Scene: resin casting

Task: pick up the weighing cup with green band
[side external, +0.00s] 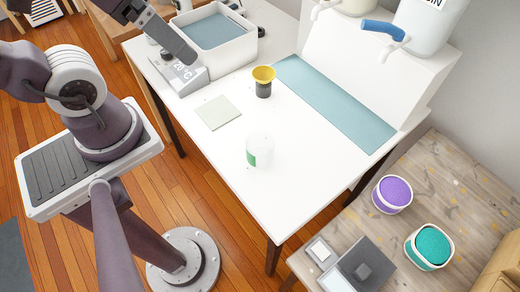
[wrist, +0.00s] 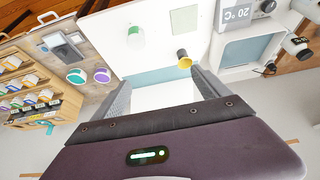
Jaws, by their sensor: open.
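The weighing cup with the green band (side external: 260,150) is a translucent white cup standing on the white table, towards its front. In the wrist view the cup (wrist: 137,40) shows at upper centre, beyond my fingertips. My gripper (wrist: 163,76) is open and empty, its two grey fingers spread apart. In the side view my gripper (side external: 186,54) is high at the upper left, over the area by the water bath and well away from the cup. Nothing hides the cup in the side view.
A yellow-rimmed dark cup (side external: 263,83) and a pale square tile (side external: 218,112) share the white table. The water bath (side external: 225,52) stands behind, a blue mat (side external: 335,103) at right. Purple (side external: 392,194) and teal (side external: 430,246) pots are on a wooden table. Space around the green-banded cup is clear.

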